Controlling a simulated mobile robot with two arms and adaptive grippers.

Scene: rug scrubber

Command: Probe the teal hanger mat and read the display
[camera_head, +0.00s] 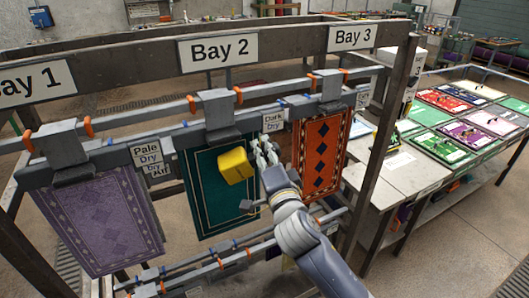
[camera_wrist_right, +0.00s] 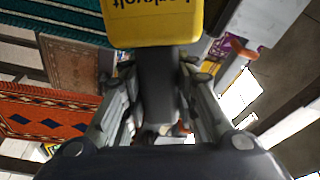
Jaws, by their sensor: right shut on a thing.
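The teal mat (camera_head: 212,205) with a thin pale border hangs from a grey clamp under the Bay 2 sign. My right gripper (camera_head: 264,156) is shut on a yellow meter (camera_head: 235,165) in front of the mat's upper right part. In the right wrist view, the yellow meter (camera_wrist_right: 152,24) stands beyond the fingers (camera_wrist_right: 155,105), with partly cut-off upside-down lettering on its side. I cannot tell whether the meter touches the mat. No display reading is visible. The teal mat (camera_wrist_right: 60,18) also shows at the wrist view's upper left. My left gripper is out of view.
A purple mat (camera_head: 100,222) hangs in Bay 1 and an orange mat (camera_head: 320,155) in Bay 3, close beside my right arm. Rack posts and rails surround the mats. A table (camera_head: 400,170) with several colourful mats stands at right.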

